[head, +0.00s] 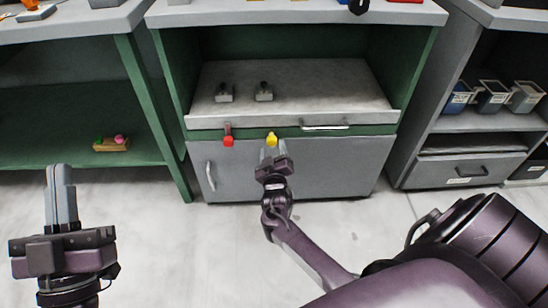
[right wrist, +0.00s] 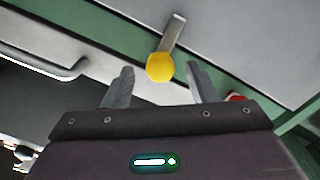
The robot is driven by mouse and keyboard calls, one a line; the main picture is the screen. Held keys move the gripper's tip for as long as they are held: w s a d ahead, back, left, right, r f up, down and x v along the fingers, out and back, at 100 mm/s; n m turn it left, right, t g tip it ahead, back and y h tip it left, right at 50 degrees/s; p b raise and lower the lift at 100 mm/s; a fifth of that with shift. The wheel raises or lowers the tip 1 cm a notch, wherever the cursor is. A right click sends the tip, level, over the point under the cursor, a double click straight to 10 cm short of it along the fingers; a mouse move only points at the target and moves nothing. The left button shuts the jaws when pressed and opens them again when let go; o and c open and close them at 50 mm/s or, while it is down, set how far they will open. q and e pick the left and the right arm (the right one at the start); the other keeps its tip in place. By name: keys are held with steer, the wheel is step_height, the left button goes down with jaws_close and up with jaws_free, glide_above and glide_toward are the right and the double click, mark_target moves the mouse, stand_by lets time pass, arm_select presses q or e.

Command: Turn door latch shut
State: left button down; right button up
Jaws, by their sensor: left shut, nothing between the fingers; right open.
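A grey cabinet door (head: 295,172) with a light handle (head: 210,176) at its left sits closed or nearly so under a drawer-like tray. Two levers hang on the green rail above it: one with a red knob (head: 228,141), one with a yellow knob (head: 271,140). My right gripper (head: 274,151) is open just below the yellow knob. In the right wrist view the yellow knob (right wrist: 160,67) lies centred ahead of the open fingers (right wrist: 160,80), on a short metal lever; contact cannot be told. The red knob (right wrist: 236,97) is partly hidden there. My left gripper (head: 61,180) is shut and empty, far left.
The tray (head: 310,85) above holds two small dark-topped fittings (head: 263,92) and has a bar handle (head: 326,127). Green shelving (head: 60,120) stands left; a shelf with several bins (head: 491,97) stands right. Floor in front is clear.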

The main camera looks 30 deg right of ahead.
arm_select(q)
step_height(320, 180, down, 9)
steer(key=w+d+g+y+p, duration=0.1)
steer(key=w+g, duration=0.1)
steer(key=g, duration=0.2)
steer(key=shift+d+g+y, duration=0.2)
steer(key=shift+g+y, duration=0.1)
steer(key=shift+y, duration=0.1)
arm_select(e)
steer(key=v, duration=0.4)
arm_select(q)
steer(key=shift+w, duration=0.1)
arm_select(e)
steer(key=shift+f, duration=0.1)
